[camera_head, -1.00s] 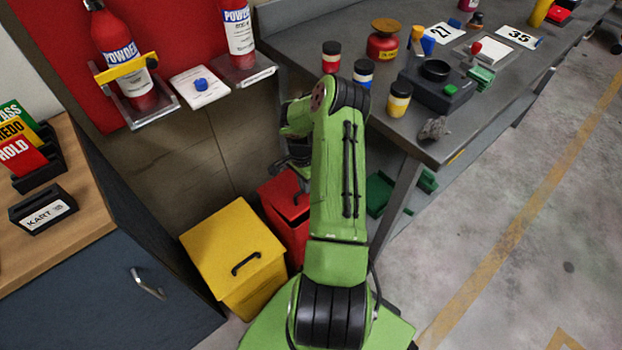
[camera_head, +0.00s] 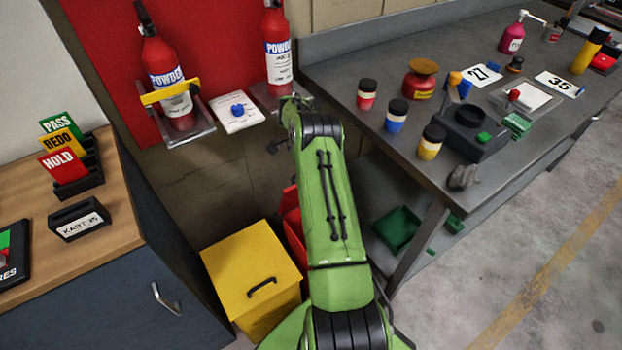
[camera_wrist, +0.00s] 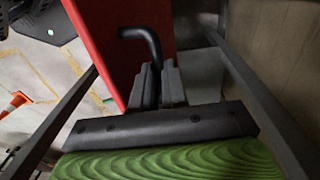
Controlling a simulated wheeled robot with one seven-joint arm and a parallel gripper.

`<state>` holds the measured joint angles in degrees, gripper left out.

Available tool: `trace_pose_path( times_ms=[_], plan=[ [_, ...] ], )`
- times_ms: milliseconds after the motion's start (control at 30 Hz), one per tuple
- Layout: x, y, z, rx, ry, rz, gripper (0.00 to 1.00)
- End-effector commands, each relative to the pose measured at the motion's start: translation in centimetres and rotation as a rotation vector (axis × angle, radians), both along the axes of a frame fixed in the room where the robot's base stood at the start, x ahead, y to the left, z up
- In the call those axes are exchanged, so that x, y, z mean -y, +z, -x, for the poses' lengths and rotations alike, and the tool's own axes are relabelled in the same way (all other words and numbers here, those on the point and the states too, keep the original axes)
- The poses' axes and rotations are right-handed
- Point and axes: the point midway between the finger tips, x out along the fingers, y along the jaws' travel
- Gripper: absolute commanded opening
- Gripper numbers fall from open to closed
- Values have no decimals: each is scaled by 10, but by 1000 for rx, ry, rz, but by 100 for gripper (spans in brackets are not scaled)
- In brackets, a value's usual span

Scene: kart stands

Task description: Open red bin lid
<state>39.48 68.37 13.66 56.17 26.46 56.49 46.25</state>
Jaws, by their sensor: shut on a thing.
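The red bin (camera_head: 295,230) stands on the floor beside the yellow bin, mostly hidden behind my arm. Its red lid (camera_wrist: 118,35) fills the upper middle of the wrist view as a tilted panel. In the head view only a narrow slanted red edge of it shows left of my arm. The lid's black bent handle (camera_wrist: 146,42) runs down between my fingers. My gripper (camera_wrist: 157,82) is shut on this handle. In the head view my arm hides the fingers. The bin's inside is hidden.
The yellow bin (camera_head: 252,270) with a closed lid stands just left. A wooden-topped cabinet (camera_head: 105,235) is at the left. A grey workbench (camera_head: 400,160) with jars and tools is at the right. Fire extinguishers (camera_head: 165,65) hang on the red wall board.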

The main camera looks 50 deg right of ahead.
Motion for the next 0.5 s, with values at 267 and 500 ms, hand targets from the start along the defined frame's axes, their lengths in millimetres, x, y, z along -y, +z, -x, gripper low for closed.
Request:
trace_pose_path(
  times_ms=[267, 500],
  plan=[
    [0, -8, -14, -14, 0, -10, 0],
    [1, -8, -17, -18, -2, -13, 0]
  ],
)
